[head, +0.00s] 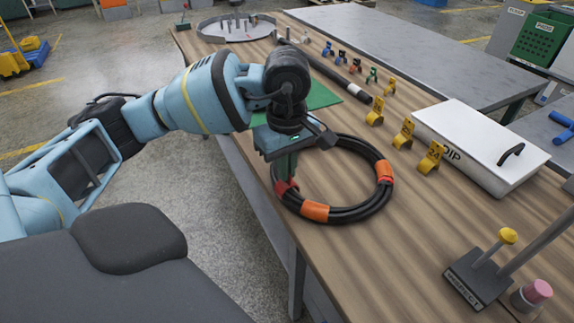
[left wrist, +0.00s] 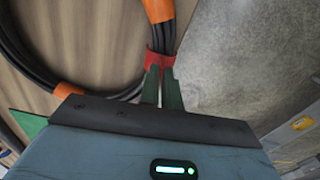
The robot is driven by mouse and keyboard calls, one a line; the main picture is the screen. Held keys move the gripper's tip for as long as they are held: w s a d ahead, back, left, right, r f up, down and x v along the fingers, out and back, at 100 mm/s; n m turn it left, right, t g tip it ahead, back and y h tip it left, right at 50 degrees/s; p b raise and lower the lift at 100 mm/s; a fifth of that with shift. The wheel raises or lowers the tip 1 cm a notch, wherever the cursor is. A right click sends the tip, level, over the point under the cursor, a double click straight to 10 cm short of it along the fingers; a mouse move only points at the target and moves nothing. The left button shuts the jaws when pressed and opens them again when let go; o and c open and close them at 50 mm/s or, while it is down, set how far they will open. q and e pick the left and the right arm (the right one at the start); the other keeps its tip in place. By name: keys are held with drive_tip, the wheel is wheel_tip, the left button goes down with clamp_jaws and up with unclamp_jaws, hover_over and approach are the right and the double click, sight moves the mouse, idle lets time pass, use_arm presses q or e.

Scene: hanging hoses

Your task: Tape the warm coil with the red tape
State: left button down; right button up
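The black hose coil (head: 345,212) lies flat near the left edge of the wooden table, with two orange bands (head: 384,171) on it. A red tape band (head: 293,184) is at the coil's left side; in the left wrist view the red tape (left wrist: 152,58) crosses the hoses at my fingertips. My left gripper (head: 286,180) points down there. Its fingers (left wrist: 161,82) are close together with a narrow gap and look shut on the red tape, partly hiding it. Whether the tape goes fully around the hoses is hidden. My right gripper is not in view.
A white-lidded box marked DIP (head: 480,140) stands at the right, beside several yellow clips (head: 403,134). A green mat (head: 318,97) and a black rod (head: 335,76) lie beyond the coil. An INSPECT stand (head: 478,279) is at the near right. The table between is clear.

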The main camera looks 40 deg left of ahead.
use_arm(q)
drive_tip(key=shift+f+b, duration=0.4)
drive_tip(key=shift+f, duration=0.2)
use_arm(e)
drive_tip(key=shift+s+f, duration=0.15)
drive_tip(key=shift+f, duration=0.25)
use_arm(q)
drive_tip(key=c, duration=1.5)
unclamp_jaws()
drive_tip(key=shift+c, duration=0.2)
drive_tip(key=shift+r, duration=0.1)
wheel_tip(320, 180, up, 7)
drive_tip(key=shift+f, duration=0.2)
drive_tip(key=shift+r, duration=0.55)
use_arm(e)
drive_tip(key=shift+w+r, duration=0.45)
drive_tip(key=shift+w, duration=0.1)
